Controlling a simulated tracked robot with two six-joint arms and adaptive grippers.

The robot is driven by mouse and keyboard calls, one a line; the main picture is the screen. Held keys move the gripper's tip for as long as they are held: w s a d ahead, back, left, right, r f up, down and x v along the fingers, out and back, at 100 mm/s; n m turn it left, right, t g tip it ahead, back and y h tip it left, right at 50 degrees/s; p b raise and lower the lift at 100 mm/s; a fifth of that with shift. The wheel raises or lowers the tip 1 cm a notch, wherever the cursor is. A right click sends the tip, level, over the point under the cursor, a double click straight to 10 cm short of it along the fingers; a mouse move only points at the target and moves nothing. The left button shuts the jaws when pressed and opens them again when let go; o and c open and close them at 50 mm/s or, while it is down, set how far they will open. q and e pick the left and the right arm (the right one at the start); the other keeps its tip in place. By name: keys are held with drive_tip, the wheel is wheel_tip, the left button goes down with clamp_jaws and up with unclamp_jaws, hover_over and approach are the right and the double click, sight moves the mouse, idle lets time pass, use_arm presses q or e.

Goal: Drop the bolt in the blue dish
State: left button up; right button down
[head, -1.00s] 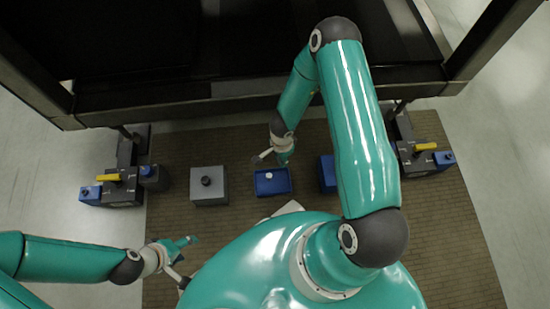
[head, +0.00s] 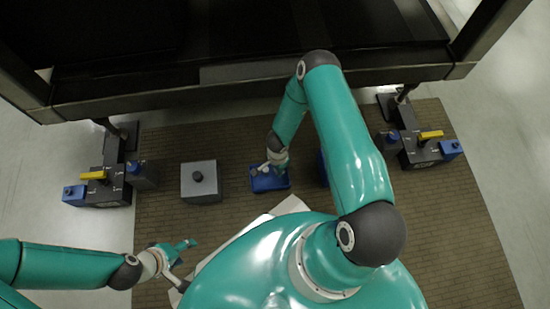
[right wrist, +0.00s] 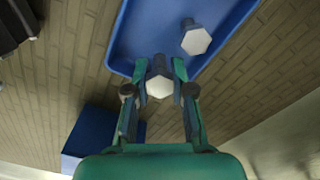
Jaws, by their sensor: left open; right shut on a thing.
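The blue dish (head: 270,187) stands on the brown mat in front of the dark frame. It also fills the top of the right wrist view (right wrist: 145,30). One bolt (right wrist: 195,40) with a pale hex head lies in the dish. My right gripper (head: 277,168) is at the dish. In the right wrist view its fingers (right wrist: 160,75) are shut on another bolt (right wrist: 159,86) with a pale hex head, over the dish's near edge. I cannot tell how high it is held. My left gripper (head: 184,262) is open and empty at the lower left, well away from the dish.
A grey block with a black knob (head: 199,176) stands left of the dish. A blue box (right wrist: 92,132) sits on the other side, mostly hidden by my right arm in the head view. Dark fixtures with yellow handles stand at left (head: 92,175) and right (head: 431,134).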

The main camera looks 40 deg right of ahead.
drive_tip(key=shift+f, duration=0.1)
drive_tip(key=shift+f, duration=0.15)
drive_tip(key=shift+f+b, duration=0.45)
drive_tip(key=shift+f, duration=0.05)
drive_tip(key=c, duration=1)
unclamp_jaws()
drive_tip(key=shift+r, duration=0.1)
